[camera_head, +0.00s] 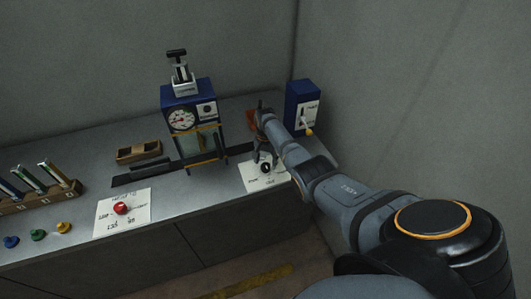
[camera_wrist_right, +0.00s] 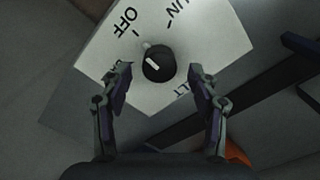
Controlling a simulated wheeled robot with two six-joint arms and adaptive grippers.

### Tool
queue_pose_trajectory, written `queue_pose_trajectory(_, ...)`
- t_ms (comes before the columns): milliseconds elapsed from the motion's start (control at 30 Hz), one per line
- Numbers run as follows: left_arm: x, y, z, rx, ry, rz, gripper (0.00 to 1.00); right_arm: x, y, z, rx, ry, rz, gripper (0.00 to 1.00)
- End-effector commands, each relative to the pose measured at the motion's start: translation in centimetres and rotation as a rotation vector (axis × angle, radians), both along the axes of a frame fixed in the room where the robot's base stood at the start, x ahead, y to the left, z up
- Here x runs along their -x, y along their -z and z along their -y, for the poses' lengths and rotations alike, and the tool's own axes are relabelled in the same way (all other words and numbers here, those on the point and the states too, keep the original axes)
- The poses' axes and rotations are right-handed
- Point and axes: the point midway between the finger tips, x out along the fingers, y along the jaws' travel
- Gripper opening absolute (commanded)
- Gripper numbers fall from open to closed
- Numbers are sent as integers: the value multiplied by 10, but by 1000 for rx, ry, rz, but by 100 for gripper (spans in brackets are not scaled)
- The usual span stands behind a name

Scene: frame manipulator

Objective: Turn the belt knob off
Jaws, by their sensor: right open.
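The belt knob (camera_wrist_right: 159,63) is a black round knob with a white pointer mark, set on a white label plate (camera_wrist_right: 205,55) that reads OFF and a partly hidden "UN". In the right wrist view the white mark slants toward the upper left, the OFF side. My right gripper (camera_wrist_right: 158,82) is open, with one finger on each side of the knob and a gap to each. In the head view the knob (camera_head: 265,168) and its plate (camera_head: 252,183) sit near the bench's front right, just below my right gripper (camera_head: 262,150). My left gripper is out of view.
A blue switch box (camera_head: 303,97) is at the back right. A red button (camera_head: 121,208), coloured knobs and a rack of tubes (camera_head: 42,196) are left. Walls close the back and right.

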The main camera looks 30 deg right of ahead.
Motion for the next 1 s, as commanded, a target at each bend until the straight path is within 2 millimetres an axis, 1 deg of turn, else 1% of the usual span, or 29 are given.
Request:
queue_pose_trajectory(200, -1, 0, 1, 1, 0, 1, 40, -1, -54, 1, 2, 0, 6, 61)
queue_pose_trajectory(300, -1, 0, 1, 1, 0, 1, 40, -1, -76, 1, 2, 0, 5, 61)
queue_pose_trajectory(400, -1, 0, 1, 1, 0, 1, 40, -1, -92, 1, 2, 1, 3, 61)
queue_pose_trajectory(500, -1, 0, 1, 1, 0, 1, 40, 0, -101, 1, 1, 1, 3, 61)
queue_pose_trajectory(600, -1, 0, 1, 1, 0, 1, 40, 0, -105, 0, 1, 1, 1, 61)
queue_pose_trajectory(1000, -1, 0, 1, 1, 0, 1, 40, 0, -105, 0, 0, 1, 1, 61)
